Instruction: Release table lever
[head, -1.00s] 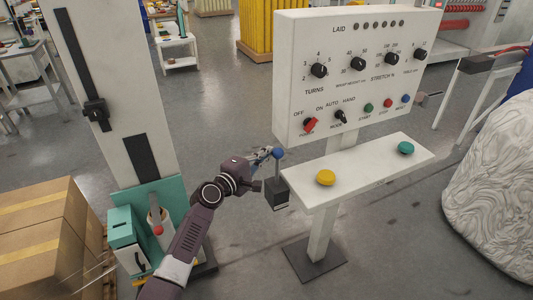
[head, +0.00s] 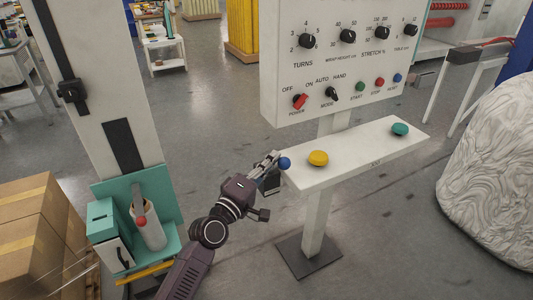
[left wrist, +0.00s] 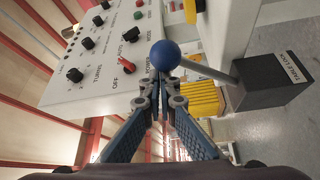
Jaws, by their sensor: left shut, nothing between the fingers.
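The table lever has a blue ball knob (head: 284,163) on a thin rod rising from a black box (head: 270,184) at the left end of the control shelf. In the left wrist view, the knob (left wrist: 165,55), its rod (left wrist: 212,72) and the box (left wrist: 272,82), with a table lock label, show clearly. The rod looks tilted. My left gripper (head: 272,161) is shut and empty, its tips (left wrist: 160,82) close beside the knob. I cannot tell whether they touch it. My left gripper partly hides the rod and box in the head view. My right gripper is not in view.
The white shelf (head: 360,154) carries a yellow button (head: 318,158) and a teal button (head: 400,129). The control panel (head: 345,75) stands above it. A white column (head: 95,80) and cardboard boxes (head: 35,225) are at the left. A wrapped bulk (head: 495,175) is at the right.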

